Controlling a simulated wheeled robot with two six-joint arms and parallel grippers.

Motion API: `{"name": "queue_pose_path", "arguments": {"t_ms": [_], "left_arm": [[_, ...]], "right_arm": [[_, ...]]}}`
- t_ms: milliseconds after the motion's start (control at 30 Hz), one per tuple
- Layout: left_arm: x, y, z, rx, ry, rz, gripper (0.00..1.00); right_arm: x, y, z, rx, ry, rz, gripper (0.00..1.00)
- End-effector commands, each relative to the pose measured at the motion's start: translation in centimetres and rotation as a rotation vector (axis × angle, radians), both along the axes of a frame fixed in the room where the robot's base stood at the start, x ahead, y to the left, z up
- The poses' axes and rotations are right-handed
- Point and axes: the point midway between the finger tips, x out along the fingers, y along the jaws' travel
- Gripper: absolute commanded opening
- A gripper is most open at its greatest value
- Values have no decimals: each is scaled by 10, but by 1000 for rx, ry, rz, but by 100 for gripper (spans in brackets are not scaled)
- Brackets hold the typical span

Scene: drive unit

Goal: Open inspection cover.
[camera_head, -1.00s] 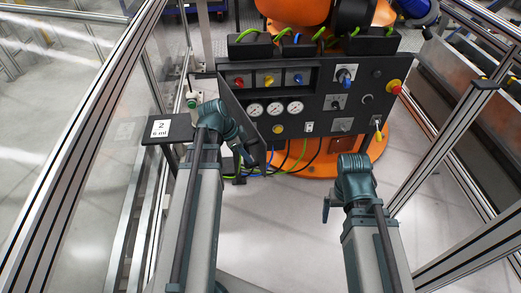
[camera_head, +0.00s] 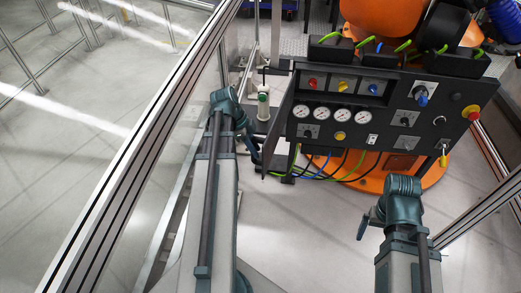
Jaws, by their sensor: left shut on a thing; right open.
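The inspection cover (camera_head: 279,122) is a thin dark panel at the left side of the black control panel (camera_head: 420,118). It stands swung out, seen nearly edge-on, and a row of several round white gauges (camera_head: 322,113) shows uncovered beside it. My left gripper (camera_head: 257,160) is shut at the cover's lower outer edge; the exact grip is small and partly hidden by my arm. My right gripper (camera_head: 364,224) is open and empty, low in front of the panel and apart from it.
A red knob on a yellow base (camera_head: 471,113) sits at the panel's right edge. An orange robot base (camera_head: 400,168) and loose cables (camera_head: 325,172) lie below. A metal frame post (camera_head: 140,150) runs along the left. The floor before the panel is clear.

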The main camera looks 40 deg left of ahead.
Motion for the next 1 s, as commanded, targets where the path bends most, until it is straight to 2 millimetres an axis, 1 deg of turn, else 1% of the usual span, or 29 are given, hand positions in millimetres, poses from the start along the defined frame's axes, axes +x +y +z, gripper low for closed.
{"name": "queue_pose_path", "arguments": {"t_ms": [33,367,400,467,500,533,833,933,1000], "left_arm": [[-3,1,-1,1,9,1,0],[-4,1,-1,1,10,2,0],[-4,1,-1,1,10,2,34],[-4,1,-1,1,9,1,45],[-3,1,-1,1,8,2,52],[-3,1,-1,1,8,2,57],[-1,1,1,0,3,1,57],[-2,3,7,1,2,1,57],[-3,6,16,1,3,2,57]], "right_arm": [[0,0,0,0,0,0,94],[0,0,0,0,0,0,94],[0,0,0,0,0,0,94],[0,0,0,0,0,0,94],[0,0,0,0,0,0,94],[0,0,0,0,0,0,94],[0,0,1,0,0,0,94],[0,0,8,0,0,0,94],[0,0,16,0,0,0,94]]}}
